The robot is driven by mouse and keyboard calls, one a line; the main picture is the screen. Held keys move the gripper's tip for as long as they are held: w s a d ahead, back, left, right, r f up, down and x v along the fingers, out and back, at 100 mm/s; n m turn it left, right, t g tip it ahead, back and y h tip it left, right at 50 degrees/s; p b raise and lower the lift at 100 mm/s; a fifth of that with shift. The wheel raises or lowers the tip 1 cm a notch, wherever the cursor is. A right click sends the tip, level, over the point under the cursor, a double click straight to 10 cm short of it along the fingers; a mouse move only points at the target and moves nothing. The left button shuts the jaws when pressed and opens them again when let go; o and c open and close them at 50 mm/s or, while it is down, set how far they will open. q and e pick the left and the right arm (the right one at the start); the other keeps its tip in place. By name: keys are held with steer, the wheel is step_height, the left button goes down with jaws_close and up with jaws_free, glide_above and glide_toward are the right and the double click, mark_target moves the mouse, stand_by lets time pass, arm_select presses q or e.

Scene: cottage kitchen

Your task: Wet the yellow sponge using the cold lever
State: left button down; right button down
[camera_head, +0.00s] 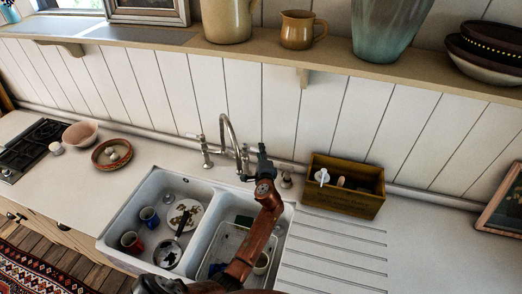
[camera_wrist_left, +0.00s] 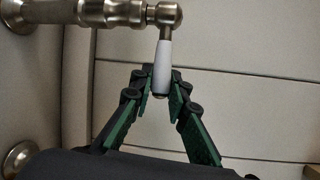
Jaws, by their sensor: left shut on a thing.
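The tap (camera_head: 230,133) stands behind the double sink, with its spout arching over it. My left gripper (camera_head: 263,155) is at the tap's right side. In the left wrist view, my left gripper (camera_wrist_left: 164,92) is shut on the lower end of a white-handled lever (camera_wrist_left: 162,62), which hangs from a metal valve. I take this for the cold lever, but no marking shows. I cannot make out a yellow sponge; my arm hides part of the right basin (camera_head: 212,245). My right gripper is not in view.
The left basin (camera_head: 150,190) holds a blue mug (camera_head: 149,217), a red mug (camera_head: 131,242), a plate (camera_head: 185,213) and a pan (camera_head: 167,254). A wooden box (camera_head: 343,198) with a brush stands right of the tap. A shelf (camera_head: 340,70) runs above. The right counter is mostly clear.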

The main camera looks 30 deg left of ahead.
arm_select(q)
steer(key=s+m+t+h+p, duration=0.1)
steer(key=p, duration=0.1)
steer(key=m+t+h+p, duration=0.1)
steer(key=h+p, duration=0.1)
steer(key=shift+s+d+r+m+h, duration=0.1)
steer(key=shift+s+m+h, duration=0.2)
steer(key=shift+s+m, duration=0.1)
steer(key=c, duration=1.8)
jaws_free()
steer(key=shift+c, duration=0.2)
steer(key=v, duration=1.2)
